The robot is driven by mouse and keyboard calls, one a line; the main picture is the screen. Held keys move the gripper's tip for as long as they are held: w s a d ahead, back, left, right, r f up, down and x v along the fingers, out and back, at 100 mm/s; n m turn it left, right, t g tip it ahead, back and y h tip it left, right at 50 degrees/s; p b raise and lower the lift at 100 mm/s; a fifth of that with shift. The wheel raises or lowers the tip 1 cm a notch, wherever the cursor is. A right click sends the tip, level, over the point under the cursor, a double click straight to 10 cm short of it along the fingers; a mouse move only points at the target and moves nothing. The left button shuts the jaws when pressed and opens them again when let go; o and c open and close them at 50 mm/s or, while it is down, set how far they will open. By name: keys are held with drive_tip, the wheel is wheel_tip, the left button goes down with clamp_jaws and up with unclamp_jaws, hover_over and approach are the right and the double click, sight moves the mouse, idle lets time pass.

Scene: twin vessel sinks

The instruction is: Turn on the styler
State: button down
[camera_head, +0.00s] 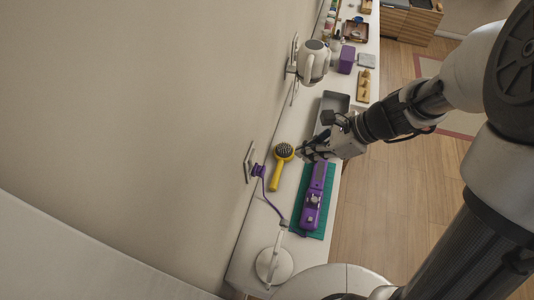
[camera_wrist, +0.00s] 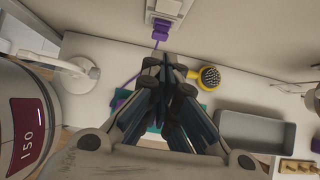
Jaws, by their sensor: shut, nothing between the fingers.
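The purple styler (camera_head: 317,187) lies on a green mat (camera_head: 330,205) on the white counter in the head view. Its purple cord (camera_head: 272,203) runs to a purple plug (camera_head: 258,170) at the wall outlet (camera_head: 249,155). My gripper (camera_head: 308,151) is shut and empty, just beyond the far end of the styler; I cannot tell whether it touches it. In the wrist view, the shut fingers (camera_wrist: 172,66) hide most of the styler and mat. The plug (camera_wrist: 160,33) and outlet (camera_wrist: 165,10) show past the fingertips.
A yellow hairbrush (camera_head: 276,180) lies beside the styler, also in the wrist view (camera_wrist: 209,77). A grey tray (camera_head: 335,103) is beyond my gripper. A white stand (camera_head: 274,264) is at the near end. A white pitcher (camera_head: 313,62) and a purple box (camera_head: 346,59) stand farther along.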

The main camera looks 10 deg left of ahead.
sight(254, 158)
drive_tip(key=a+r+b+x, duration=0.1)
drive_tip(key=a+x, duration=0.1)
drive_tip(key=x, duration=1)
drive_tip(key=shift+w+a+b, duration=0.2)
drive_tip(key=shift+a+b, duration=0.05)
drive_tip(key=shift+b, duration=0.15)
drive_tip(key=shift+a, duration=0.1)
drive_tip(key=shift+a+f+b, duration=0.2)
drive_tip(key=shift+a+b, duration=0.05)
drive_tip(key=shift+b, duration=0.1)
drive_tip(key=shift+r, duration=0.1)
